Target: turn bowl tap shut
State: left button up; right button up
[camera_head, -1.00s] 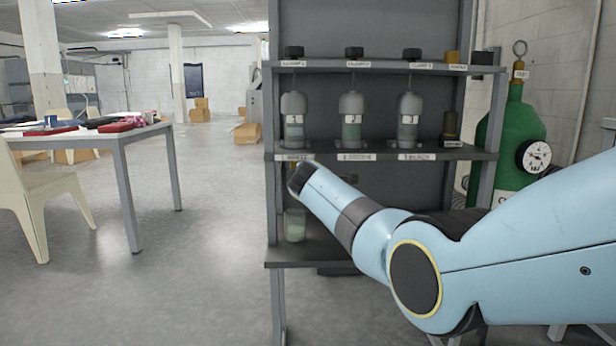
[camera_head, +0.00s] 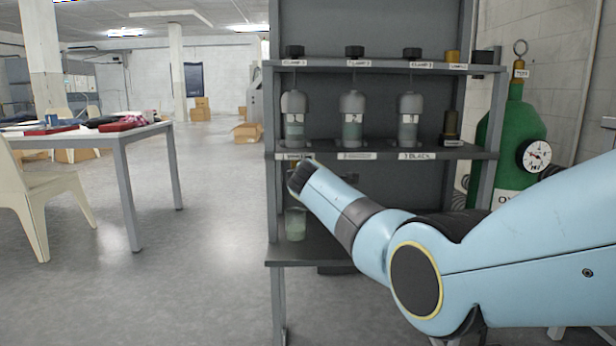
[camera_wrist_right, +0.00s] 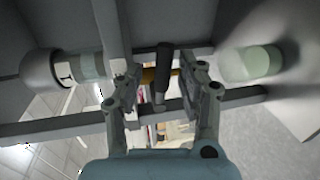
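In the right wrist view, a tap with a dark lever (camera_wrist_right: 163,68) and a brass-coloured body (camera_wrist_right: 148,76) shows between the fingers of my right gripper (camera_wrist_right: 160,84). The gripper is open, with one finger on each side of the lever and visible gaps beside it. In the head view my right wrist reaches in front of the rack at the first bottle's place and hides most of the tap and the fingers. A translucent greenish vessel (camera_head: 296,224) stands below on the lower shelf, and also shows in the wrist view (camera_wrist_right: 250,63). My left gripper is out of view.
Three grey bottles (camera_head: 352,118) stand on the rack's middle shelf (camera_head: 470,153). The first bottle (camera_wrist_right: 62,70) is close to my right gripper. A green gas cylinder (camera_head: 515,128) with a gauge stands right of the rack. A table (camera_head: 120,137) and chair are left, with open floor between.

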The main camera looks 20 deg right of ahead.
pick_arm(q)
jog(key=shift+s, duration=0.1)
pick_arm(e)
jog(key=v, duration=0.8)
